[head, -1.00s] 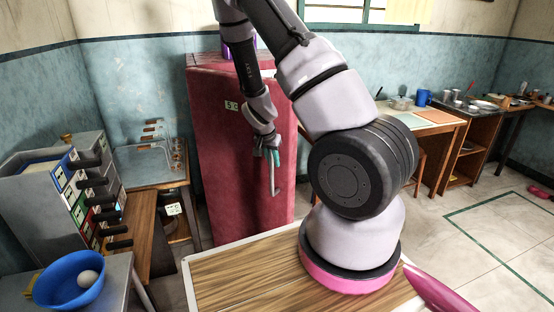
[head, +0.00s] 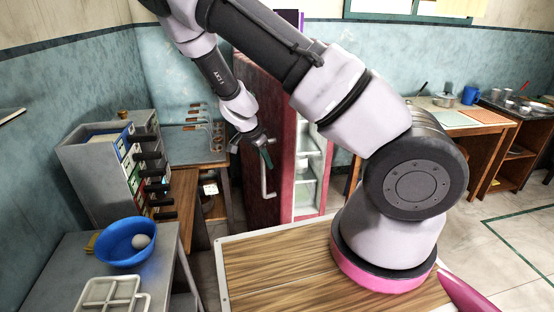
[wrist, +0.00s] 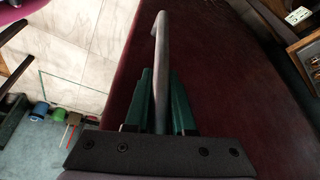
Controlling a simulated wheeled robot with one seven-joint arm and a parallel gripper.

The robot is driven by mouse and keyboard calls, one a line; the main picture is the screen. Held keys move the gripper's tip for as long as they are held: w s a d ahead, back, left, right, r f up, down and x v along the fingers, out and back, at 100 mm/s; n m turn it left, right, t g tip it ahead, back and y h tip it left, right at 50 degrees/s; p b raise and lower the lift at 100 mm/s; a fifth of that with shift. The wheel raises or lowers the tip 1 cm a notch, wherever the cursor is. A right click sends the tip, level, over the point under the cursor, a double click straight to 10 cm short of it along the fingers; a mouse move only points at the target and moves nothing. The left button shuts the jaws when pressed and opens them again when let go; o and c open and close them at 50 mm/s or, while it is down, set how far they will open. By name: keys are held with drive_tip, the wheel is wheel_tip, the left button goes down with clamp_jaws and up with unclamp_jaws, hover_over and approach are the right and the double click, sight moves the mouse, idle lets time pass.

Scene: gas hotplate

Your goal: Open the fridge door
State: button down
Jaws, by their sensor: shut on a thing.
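The red fridge has its door (head: 262,150) swung partly open toward the left, hinged on the left side. White shelves inside the fridge (head: 308,165) show to the right of the door. The pale bar handle (head: 268,180) stands on the door's outer face. My gripper (head: 266,154) is at the upper part of the handle. In the wrist view, the green fingers of my gripper (wrist: 162,105) are shut on the handle (wrist: 161,60), one on each side, with the dark red door face behind.
A grey cabinet with several dark handles (head: 110,170) stands to the left of the door. A blue bowl (head: 128,242) with a white ball sits on a grey table at the lower left. A small table with a wooden rack (head: 195,140) is behind the door's left side.

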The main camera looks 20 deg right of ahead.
drive_tip(key=shift+s+a, duration=0.1)
drive_tip(key=shift+a, duration=0.7)
drive_tip(key=shift+f, duration=0.1)
drive_tip(key=c, duration=0.8)
unclamp_jaws()
drive_tip(key=shift+o, duration=0.2)
drive_tip(key=v, duration=1.1)
drive_tip(key=shift+d, duration=0.1)
